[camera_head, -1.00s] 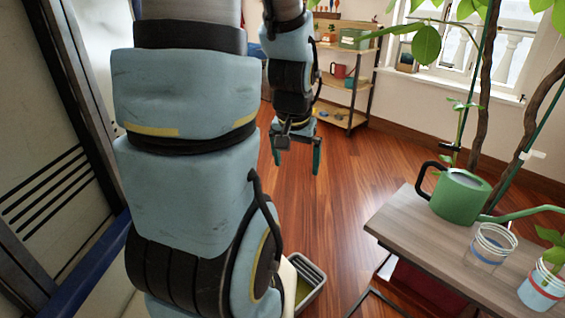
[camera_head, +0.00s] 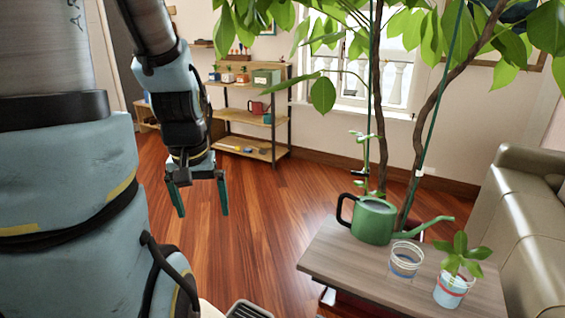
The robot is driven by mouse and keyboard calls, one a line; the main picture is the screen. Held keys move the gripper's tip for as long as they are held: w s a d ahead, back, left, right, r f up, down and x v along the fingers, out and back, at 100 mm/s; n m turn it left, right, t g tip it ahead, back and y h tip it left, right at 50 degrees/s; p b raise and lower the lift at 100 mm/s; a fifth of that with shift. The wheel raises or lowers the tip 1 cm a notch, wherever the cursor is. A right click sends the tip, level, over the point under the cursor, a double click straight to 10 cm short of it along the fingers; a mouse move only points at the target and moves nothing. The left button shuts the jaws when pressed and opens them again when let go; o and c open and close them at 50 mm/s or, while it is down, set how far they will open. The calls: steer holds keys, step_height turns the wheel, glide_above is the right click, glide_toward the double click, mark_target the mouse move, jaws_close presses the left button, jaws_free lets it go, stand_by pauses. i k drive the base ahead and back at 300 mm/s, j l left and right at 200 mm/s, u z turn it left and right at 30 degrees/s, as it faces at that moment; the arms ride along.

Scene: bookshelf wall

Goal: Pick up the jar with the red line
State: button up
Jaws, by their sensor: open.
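A clear jar with a red line (camera_head: 449,292) stands near the front right of the small wooden table, with a leafy green sprig in its top. A second clear jar (camera_head: 405,262) with a blue line stands just left of it, and no plant shows in it. My gripper (camera_head: 201,208) is open and empty, pointing down over the wooden floor. It is well left of the table and apart from both jars.
A green watering can (camera_head: 373,221) stands behind the jars, its spout reaching right above them. The table (camera_head: 325,257) is bare at its front left. A tall plant rises behind. A sofa (camera_head: 525,215) is at right. A shelf (camera_head: 250,115) stands at the back left.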

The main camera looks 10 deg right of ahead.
mark_target(448, 292)
steer(key=k+l+u, duration=0.2)
steer(key=k, duration=0.2)
steer(key=k+l+u, duration=0.2)
steer(key=k, duration=0.25)
steer(key=k+l+u, duration=0.2)
steer(key=k, duration=0.2)
